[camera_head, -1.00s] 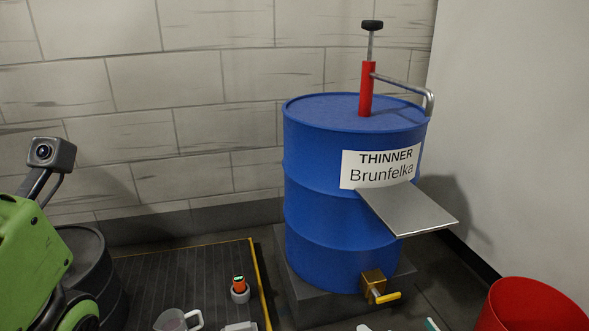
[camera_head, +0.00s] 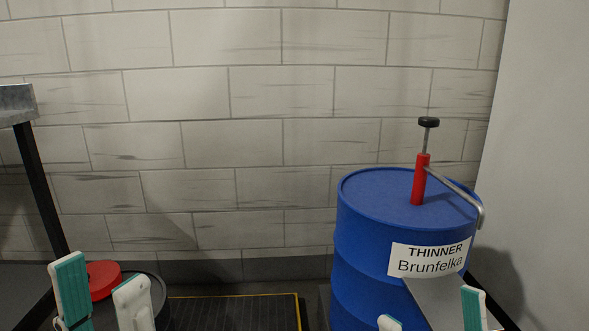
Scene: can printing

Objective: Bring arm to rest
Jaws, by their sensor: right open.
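My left gripper (camera_head: 102,285) is at the bottom left, with two white and teal fingers standing apart and nothing seen between their tips. My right gripper (camera_head: 432,307) is at the bottom right, open, its fingertips showing in front of the blue drum (camera_head: 372,235). No object is seen in it. The lower parts of both grippers and both arms are cut off by the bottom edge.
A dark drum with a red object (camera_head: 103,279) is behind my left gripper. A dark-legged table (camera_head: 40,185) stands at left.

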